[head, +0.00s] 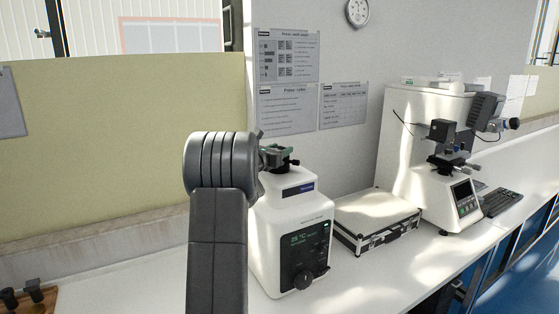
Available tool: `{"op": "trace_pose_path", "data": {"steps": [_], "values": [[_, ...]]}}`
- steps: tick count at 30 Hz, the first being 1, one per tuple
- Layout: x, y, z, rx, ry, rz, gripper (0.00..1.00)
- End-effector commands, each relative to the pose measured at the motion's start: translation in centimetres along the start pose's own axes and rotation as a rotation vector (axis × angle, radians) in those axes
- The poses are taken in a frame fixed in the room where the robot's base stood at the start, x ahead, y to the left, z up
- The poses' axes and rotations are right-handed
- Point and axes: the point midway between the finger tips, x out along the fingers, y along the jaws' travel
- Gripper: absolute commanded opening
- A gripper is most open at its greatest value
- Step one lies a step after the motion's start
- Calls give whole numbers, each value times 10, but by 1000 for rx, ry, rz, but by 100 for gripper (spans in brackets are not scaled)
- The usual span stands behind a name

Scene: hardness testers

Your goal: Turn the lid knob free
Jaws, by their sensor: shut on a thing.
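A white machine (268,235) with a dark front panel (306,252) stands on the bench in the middle of the head view. My gripper (281,159) is at the top of this machine, at the end of my dark grey arm, which covers part of the machine's left side. The gripper is shut on the lid knob, which is mostly hidden between the jaws. A small dark piece shows at the right of the jaws. How far the knob is turned cannot be told.
A silver-edged case (376,219) lies right of the machine. A larger white tester (415,150) with a screen and a keyboard (502,201) stand farther right. A wooden block with dark pieces (32,297) is at lower left. A wall is close behind.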

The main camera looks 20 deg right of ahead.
Motion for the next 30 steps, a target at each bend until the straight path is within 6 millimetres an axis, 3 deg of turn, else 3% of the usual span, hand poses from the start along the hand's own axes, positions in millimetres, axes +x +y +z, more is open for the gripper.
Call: {"op": "trace_pose_path", "data": {"steps": [30], "values": [[0, 0, -5, 2, -4, 422, 24]]}}
